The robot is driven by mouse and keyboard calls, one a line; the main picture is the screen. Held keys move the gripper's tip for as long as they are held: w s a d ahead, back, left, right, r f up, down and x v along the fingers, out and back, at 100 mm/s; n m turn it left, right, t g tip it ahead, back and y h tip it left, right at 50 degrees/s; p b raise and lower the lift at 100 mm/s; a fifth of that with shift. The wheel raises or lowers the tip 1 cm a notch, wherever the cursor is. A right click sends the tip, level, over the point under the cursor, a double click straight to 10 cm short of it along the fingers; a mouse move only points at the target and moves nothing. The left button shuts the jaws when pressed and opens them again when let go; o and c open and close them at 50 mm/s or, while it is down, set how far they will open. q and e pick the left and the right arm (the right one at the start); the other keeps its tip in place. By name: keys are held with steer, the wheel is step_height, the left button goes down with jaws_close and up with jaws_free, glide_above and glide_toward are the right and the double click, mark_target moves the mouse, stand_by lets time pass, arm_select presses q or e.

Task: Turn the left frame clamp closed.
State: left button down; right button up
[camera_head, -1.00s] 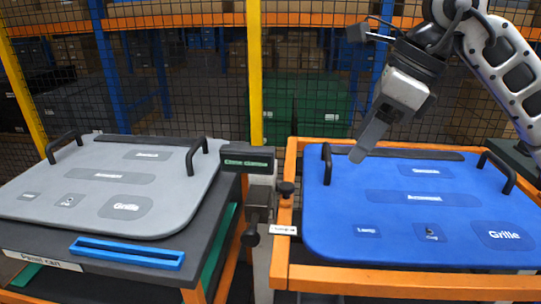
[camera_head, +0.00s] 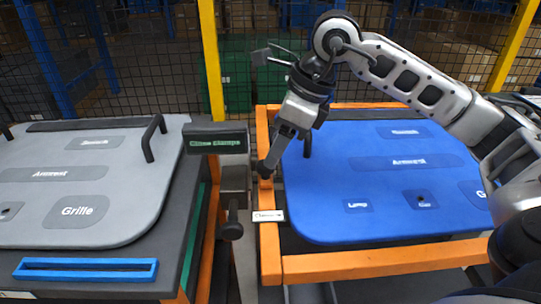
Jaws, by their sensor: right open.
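The left frame clamp (camera_head: 264,171) is a small black knob on the left rail of the orange frame (camera_head: 268,240), beside the blue door panel (camera_head: 370,215). My right gripper (camera_head: 271,158) points down and left over this rail, its fingertips at the black knob and partly covering it. I cannot tell whether they touch it or whether the knob is between the fingers. The right gripper is open. A white label (camera_head: 268,216) is on the rail below the knob. My left gripper is out of view.
A grey post with a dark sign (camera_head: 216,141) and a black knob (camera_head: 231,231) stands just left of the frame. A grey panel (camera_head: 90,190) lies on a cart at left, with a blue tray (camera_head: 86,269) in front. A mesh fence stands behind.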

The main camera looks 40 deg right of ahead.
steer(key=shift+x, duration=1.85)
